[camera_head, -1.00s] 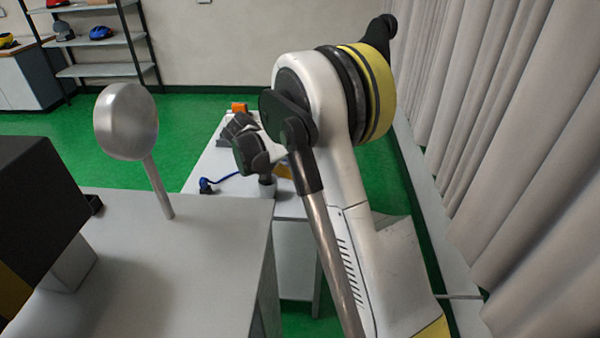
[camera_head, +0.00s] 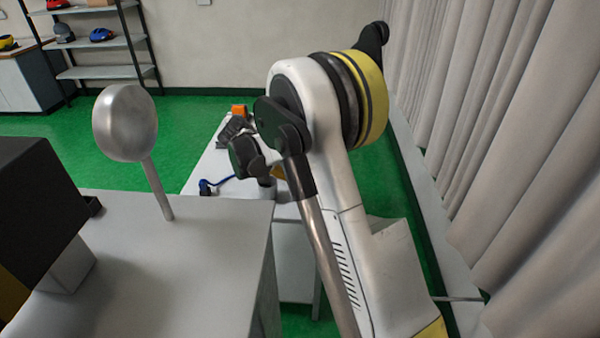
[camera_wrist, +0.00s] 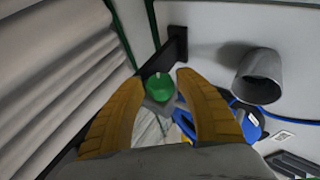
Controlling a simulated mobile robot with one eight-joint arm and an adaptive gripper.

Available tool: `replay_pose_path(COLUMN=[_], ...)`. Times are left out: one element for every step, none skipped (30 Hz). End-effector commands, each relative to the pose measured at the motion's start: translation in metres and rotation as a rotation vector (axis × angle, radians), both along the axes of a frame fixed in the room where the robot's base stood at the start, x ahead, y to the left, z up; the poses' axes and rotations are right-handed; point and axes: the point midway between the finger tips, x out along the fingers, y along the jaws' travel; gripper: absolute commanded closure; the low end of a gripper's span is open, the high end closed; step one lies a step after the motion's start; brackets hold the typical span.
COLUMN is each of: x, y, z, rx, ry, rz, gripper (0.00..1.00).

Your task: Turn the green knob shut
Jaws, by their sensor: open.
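The green knob (camera_wrist: 160,87) shows in the wrist view as a round green cap on a grey block (camera_wrist: 163,106), beside a dark bar. My gripper (camera_wrist: 160,78) is open, with its yellow fingers spread left and right of the knob in the picture. I cannot tell how far the fingertips are from the knob or whether they touch it.
A dark bracket (camera_wrist: 177,45) stands near the knob. A grey cup (camera_wrist: 260,75) and a blue object (camera_wrist: 250,126) with a cable lie to the right. Curtains (camera_head: 520,120) hang on the right. A nearer table (camera_head: 170,270) bears a metal paddle-shaped object (camera_head: 125,123).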

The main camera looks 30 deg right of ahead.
Motion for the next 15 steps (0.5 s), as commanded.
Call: replay_pose_path(x=[0.000, 0.000, 0.000, 0.001, 0.000, 0.000, 0.000, 0.000, 0.000, 0.000, 0.000, 0.000, 0.000, 0.000, 0.000], y=[0.003, 0.005, 0.008, 0.012, 0.016, 0.022, 0.026, 0.031, 0.038, 0.043, 0.047, 0.053, 0.057, 0.061, 0.066], z=[0.003, 0.005, 0.009, 0.012, 0.017, 0.023, 0.028, 0.033, 0.040, 0.045, 0.050, 0.056, 0.061, 0.065, 0.070], rx=[0.000, 0.000, 0.000, 0.000, 0.000, 0.000, 0.000, 0.000, 0.000, 0.000, 0.000, 0.000, 0.000, 0.000, 0.000], ry=[0.000, 0.000, 0.000, 0.000, 0.001, 0.001, 0.000, 0.000, 0.000, 0.000, 0.001, 0.000, 0.000, 0.000, 0.000], rz=[0.001, 0.001, 0.002, 0.002, 0.003, 0.003, 0.002, 0.003, 0.004, 0.004, 0.003, 0.002, 0.003, 0.003, 0.002], gripper=[0.59, 0.59, 0.59, 0.59, 0.59, 0.59, 0.59, 0.59, 0.59, 0.59, 0.59, 0.59, 0.59, 0.59, 0.59])
